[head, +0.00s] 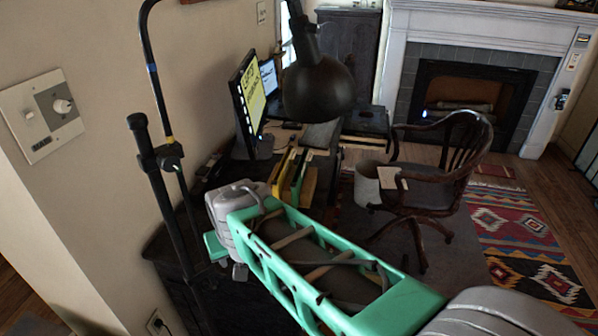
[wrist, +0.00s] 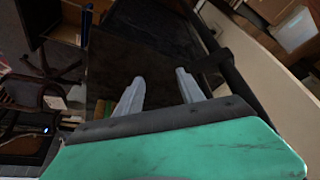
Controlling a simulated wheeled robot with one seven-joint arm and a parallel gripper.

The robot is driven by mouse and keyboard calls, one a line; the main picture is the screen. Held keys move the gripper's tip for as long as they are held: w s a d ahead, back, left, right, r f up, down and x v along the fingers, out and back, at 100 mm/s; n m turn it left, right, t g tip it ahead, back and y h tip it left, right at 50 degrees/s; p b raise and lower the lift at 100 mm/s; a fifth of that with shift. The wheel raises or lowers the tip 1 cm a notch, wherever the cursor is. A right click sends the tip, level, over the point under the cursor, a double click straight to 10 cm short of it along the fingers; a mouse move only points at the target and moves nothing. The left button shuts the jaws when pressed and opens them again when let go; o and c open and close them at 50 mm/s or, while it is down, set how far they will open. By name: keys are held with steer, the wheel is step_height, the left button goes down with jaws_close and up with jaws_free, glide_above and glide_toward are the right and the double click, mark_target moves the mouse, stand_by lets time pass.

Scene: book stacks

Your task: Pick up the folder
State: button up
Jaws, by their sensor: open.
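Several thin upright items that look like folders or files stand together on the dark desk in the head view. One is yellow (head: 279,171), one is green (head: 299,174), and a tan one (head: 309,186) is at the right. I cannot tell which is the folder meant. In the wrist view, a yellow and green edge (wrist: 124,102) shows beside the left finger, partly hidden by it. My gripper (wrist: 160,77) is open, with nothing seen between its fingers. In the head view my arm hides its fingers and part of the desk.
A black lamp (head: 318,88) hangs over the desk near a monitor (head: 247,98). A dark pole (head: 160,165) stands at the left by the wall. A wooden chair (head: 440,185) and a pale bin (head: 367,186) stand on the right.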

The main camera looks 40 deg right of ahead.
steer(key=w+d+m+t+h, duration=0.1)
steer(key=w+d+m+h, duration=0.1)
steer(key=w+d, duration=0.45)
steer(key=w+d+m+t+h, duration=0.15)
steer(key=w+d, duration=0.25)
steer(key=w, duration=0.5)
steer(key=m+t+h+p, duration=0.2)
steer(key=m+h+p, duration=0.15)
steer(key=h, duration=0.25)
glide_toward(282, 165)
steer(key=d, duration=0.1)
steer(key=w+d, duration=0.1)
steer(key=shift+d+f+m+b, duration=0.1)
steer(key=shift+d+m+b, duration=0.2)
steer(key=shift+d+m, duration=0.1)
steer(key=p+x, duration=0.1)
steer(key=x, duration=0.3)
steer(key=shift+w+d+f, duration=0.15)
steer(key=shift+w+f, duration=0.1)
steer(key=shift+w, duration=0.1)
steer(key=shift+c, duration=0.5)
jaws_close()
